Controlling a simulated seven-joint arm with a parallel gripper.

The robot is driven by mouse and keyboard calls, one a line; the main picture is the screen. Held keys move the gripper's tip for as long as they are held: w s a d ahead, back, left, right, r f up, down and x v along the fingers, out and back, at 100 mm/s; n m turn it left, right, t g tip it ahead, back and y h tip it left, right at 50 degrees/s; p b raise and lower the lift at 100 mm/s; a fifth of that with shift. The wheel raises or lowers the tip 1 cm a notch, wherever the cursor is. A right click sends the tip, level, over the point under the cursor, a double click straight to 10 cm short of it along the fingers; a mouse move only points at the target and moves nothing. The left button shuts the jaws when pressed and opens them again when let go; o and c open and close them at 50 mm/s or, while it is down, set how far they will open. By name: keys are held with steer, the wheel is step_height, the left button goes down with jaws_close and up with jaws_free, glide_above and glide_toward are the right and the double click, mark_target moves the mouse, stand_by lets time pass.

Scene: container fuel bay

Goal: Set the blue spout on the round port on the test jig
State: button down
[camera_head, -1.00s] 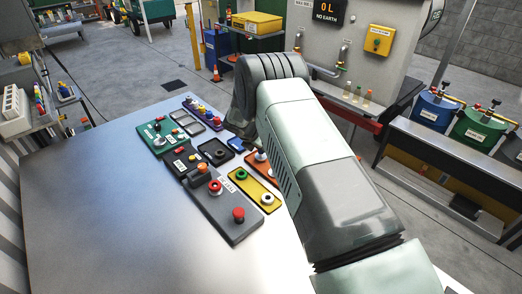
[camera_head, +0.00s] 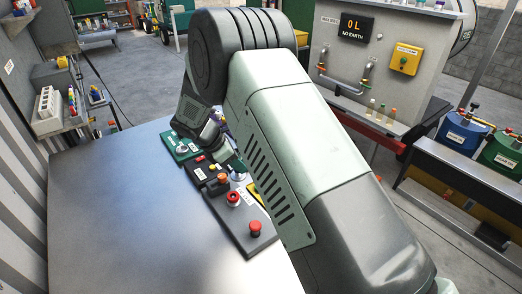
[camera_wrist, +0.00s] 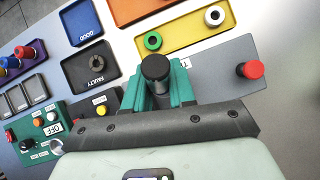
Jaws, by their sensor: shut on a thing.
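My gripper (camera_wrist: 155,92) has teal fingers shut on a dark cylindrical piece (camera_wrist: 155,67), seen end-on in the wrist view. No blue shows on this piece, so I cannot tell whether it is the blue spout. In the head view my gripper (camera_head: 230,163) points down over the boards, its tips partly hidden. The grey board (camera_wrist: 215,62), apparently the test jig, lies under and beside the fingers, with a red button (camera_wrist: 250,70) at its right. The head view also shows the grey board (camera_head: 243,236) and a red-and-white round fitting (camera_head: 233,198). I cannot see the round port clearly.
Beyond the fingers lie a yellow tray (camera_wrist: 185,42) with green and white rings, a black FAULTY tray (camera_wrist: 75,70) holding a dark ring and a blue GOOD tray (camera_wrist: 84,30). A green panel (camera_wrist: 40,118) is at left. The metal table's left side (camera_head: 120,220) is bare.

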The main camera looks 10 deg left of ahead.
steer(key=shift+m, duration=0.4)
steer(key=shift+s+a+f, duration=0.25)
steer(key=shift+s+f, duration=0.25)
steer(key=shift+f, duration=0.15)
steer(key=shift+s+a+f, duration=0.25)
steer(key=shift+s+f, duration=0.2)
steer(key=shift+f, duration=0.25)
steer(key=shift+s+a+f, duration=0.25)
steer(key=shift+s+f, duration=0.25)
steer(key=shift+f, duration=0.15)
steer(key=shift+f, duration=0.7)
steer(key=shift+c, duration=2.3)
jaws_free()
step_height(320, 180, up, 8)
